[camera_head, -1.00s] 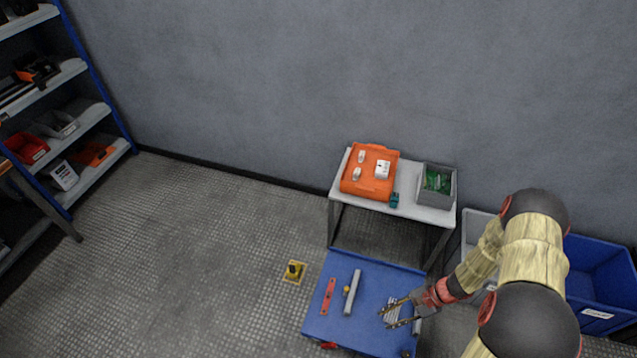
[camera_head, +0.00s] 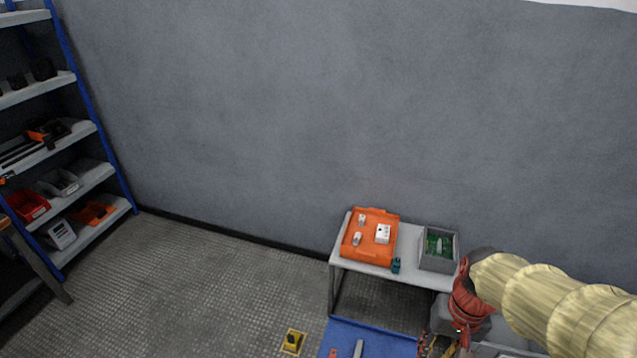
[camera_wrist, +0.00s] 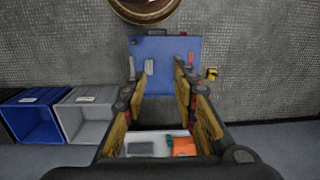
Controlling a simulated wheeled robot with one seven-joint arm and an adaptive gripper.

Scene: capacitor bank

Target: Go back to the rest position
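My gripper (camera_wrist: 158,105) is open and empty in the wrist view, its two yellow-padded fingers spread apart. Between and beyond the fingers I see the blue work surface (camera_wrist: 160,46) and the small table (camera_wrist: 160,133) with the orange tray (camera_wrist: 183,146). In the head view my arm reaches in from the right, and my gripper (camera_head: 440,347) shows only partly at the bottom edge, to the right of the blue surface (camera_head: 385,340). Its fingertips are cut off or unclear there.
The small table (camera_head: 420,271) carries the orange tray (camera_head: 366,251), a grey bin with green boards (camera_head: 438,262) and a small teal item (camera_head: 396,265). A blue-framed shelf (camera_head: 84,95) stands left. A yellow floor fixture (camera_head: 292,342) sits on otherwise open floor. Blue (camera_wrist: 40,95) and grey bins (camera_wrist: 92,97) stand left in the wrist view.

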